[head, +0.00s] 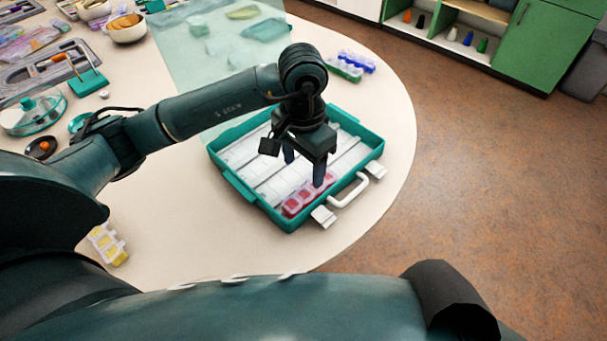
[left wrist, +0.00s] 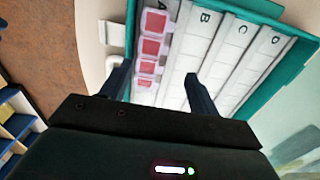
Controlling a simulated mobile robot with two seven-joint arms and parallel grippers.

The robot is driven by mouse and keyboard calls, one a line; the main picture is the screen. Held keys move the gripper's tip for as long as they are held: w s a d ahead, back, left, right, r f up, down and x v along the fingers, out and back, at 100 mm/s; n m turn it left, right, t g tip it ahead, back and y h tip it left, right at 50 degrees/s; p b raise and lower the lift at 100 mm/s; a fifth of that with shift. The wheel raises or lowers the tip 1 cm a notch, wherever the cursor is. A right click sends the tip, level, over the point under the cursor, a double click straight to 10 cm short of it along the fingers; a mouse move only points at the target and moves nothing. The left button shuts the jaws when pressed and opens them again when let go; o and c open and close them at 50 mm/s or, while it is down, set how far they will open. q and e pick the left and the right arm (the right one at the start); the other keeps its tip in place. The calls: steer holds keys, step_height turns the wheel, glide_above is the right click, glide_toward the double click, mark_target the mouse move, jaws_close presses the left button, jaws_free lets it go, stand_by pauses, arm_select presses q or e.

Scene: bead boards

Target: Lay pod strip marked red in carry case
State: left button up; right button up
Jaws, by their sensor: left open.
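The teal carry case (head: 287,224) lies open on the table, with white lanes inside; the left wrist view shows lanes lettered B, C and D. The pod strip marked red (head: 304,196) lies inside the case along the side with the white handle. In the left wrist view the red strip (left wrist: 152,45) lies in the lane beside B. My left gripper (head: 304,172) is over the case above the strip. Its fingers (left wrist: 160,84) are apart with nothing held between them. My right gripper is not in view.
A yellow pod strip (head: 107,244) lies at the table's near left. Green and blue strips (head: 350,65) lie behind the case. A translucent teal sheet (head: 205,60) covers the table behind it. Trays and bowls crowd the far left.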

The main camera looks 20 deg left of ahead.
arm_select(q)
step_height(320, 180, up, 7)
steer(key=shift+f, duration=0.15)
steer(key=shift+a, duration=0.1)
stand_by(0.3)
